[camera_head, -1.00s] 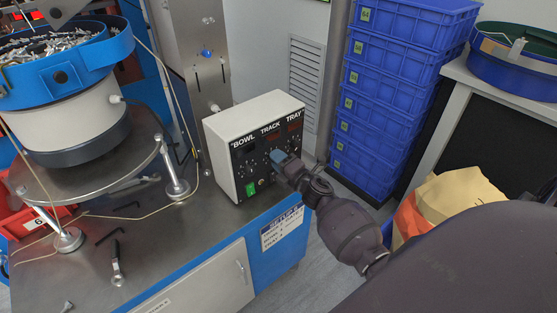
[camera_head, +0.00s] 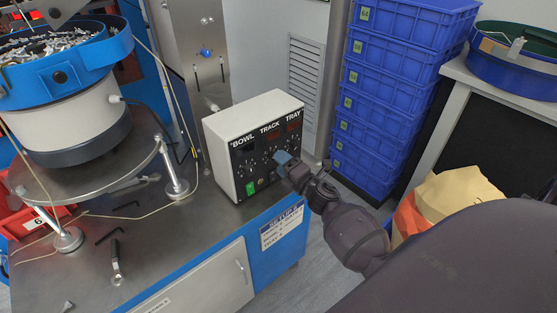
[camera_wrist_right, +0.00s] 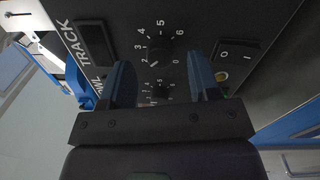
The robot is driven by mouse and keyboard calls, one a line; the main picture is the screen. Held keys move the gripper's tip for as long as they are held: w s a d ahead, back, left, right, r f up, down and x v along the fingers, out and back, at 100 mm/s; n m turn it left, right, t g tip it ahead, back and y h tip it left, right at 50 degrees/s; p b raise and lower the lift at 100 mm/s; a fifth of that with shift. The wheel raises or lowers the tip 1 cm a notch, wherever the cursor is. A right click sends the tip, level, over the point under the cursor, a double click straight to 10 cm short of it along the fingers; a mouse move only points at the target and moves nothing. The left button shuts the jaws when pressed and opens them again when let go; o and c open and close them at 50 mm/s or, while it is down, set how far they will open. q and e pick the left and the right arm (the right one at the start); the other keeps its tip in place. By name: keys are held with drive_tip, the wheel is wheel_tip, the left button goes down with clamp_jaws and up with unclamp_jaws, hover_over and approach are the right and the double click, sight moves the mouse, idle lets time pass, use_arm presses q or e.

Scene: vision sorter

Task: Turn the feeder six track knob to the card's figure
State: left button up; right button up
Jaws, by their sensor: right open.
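The feeder's control box (camera_head: 255,145) stands on the metal bench, with BOWL, TRACK and TRAY columns on its black face. My right gripper (camera_head: 283,158) is in front of the TRACK and TRAY side of that face and hides part of it. In the right wrist view, the open right gripper (camera_wrist_right: 160,68) has its fingers on either side of the TRACK knob (camera_wrist_right: 158,58). I cannot tell whether they touch it.
A blue bowl feeder (camera_head: 65,75) stands on the bench (camera_head: 185,235) at left, with hex keys in front of it. Stacked blue crates (camera_head: 385,120) stand behind my right arm. The second dial (camera_wrist_right: 160,92), in the BOWL row, lies below the TRACK dial in the wrist view.

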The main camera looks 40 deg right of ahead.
drive_tip(key=s, duration=0.8)
drive_tip(key=shift+s+d+f, duration=0.15)
drive_tip(key=shift+s+d, duration=0.1)
drive_tip(key=shift+d, duration=0.1)
drive_tip(key=s+a+f+m+g, duration=0.3)
drive_tip(key=s+a+f+m, duration=0.2)
drive_tip(key=s+m, duration=0.5)
drive_tip(key=s+a+f+m+g+h, duration=0.1)
drive_tip(key=s+a+f+m+g, duration=0.3)
drive_tip(key=s+m, duration=0.5)
drive_tip(key=a+f+m, duration=0.1)
drive_tip(key=a, duration=0.1)
drive_tip(key=shift+s+a, duration=0.35)
drive_tip(key=shift+a, duration=0.05)
